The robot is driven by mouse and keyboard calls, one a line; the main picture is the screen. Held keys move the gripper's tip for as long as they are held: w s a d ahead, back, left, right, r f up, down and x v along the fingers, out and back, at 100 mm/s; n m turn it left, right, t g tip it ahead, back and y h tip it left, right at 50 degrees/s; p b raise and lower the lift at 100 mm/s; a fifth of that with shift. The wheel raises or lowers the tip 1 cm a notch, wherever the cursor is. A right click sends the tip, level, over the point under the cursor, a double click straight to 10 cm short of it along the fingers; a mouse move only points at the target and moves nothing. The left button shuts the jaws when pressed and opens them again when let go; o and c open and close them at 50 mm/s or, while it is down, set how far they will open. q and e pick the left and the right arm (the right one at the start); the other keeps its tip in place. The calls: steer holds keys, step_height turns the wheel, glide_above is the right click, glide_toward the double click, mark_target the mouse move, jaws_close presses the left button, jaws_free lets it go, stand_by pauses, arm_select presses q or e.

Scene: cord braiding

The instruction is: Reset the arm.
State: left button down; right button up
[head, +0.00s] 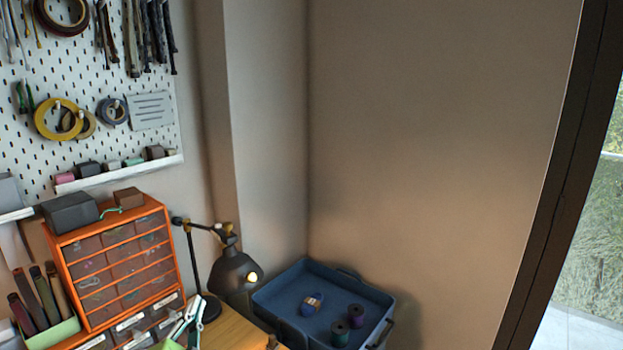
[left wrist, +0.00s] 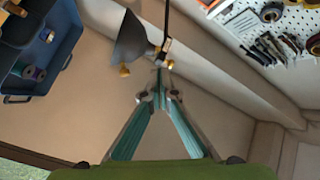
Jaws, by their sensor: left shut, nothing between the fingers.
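My left gripper (head: 194,304) shows at the bottom of the head view, in front of the orange drawer cabinet and near the desk lamp's base. In the left wrist view its two teal fingers come together at the tips (left wrist: 159,97). It is shut with nothing between the fingers. My right gripper is in neither view.
A black desk lamp (head: 235,271) stands beside the orange drawer cabinet (head: 69,265). A blue bin (head: 275,297) holding spools is to the right of the wooden table (head: 228,330). A pegboard (head: 88,75) hangs on the left wall. The right wall is bare.

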arm_select(q)
steer(key=s+a+f+n+g, duration=0.2)
steer(key=s+f+n+g, duration=0.4)
steer(key=f, duration=0.6)
steer(key=s+d+f+n+g+h, duration=0.15)
steer(key=s+f+g, duration=0.25)
steer(key=s+f, duration=0.55)
steer(key=s+d+f+n+g, duration=0.1)
steer(key=s+d+f+g, duration=0.3)
steer(key=s, duration=1.1)
step_height(320, 180, down, 27)
steer(key=s+a+g+b, duration=0.1)
steer(key=g+b, duration=0.1)
steer(key=s+a+f, duration=0.1)
steer(key=s+f, duration=0.8)
steer(key=s+a+f+g, duration=0.1)
steer(key=s+a+f, duration=0.1)
steer(key=s+f, duration=0.7)
steer(key=shift+a+f+m+b, duration=0.3)
steer(key=shift+f+m+b, duration=0.15)
steer(key=shift+f, duration=0.15)
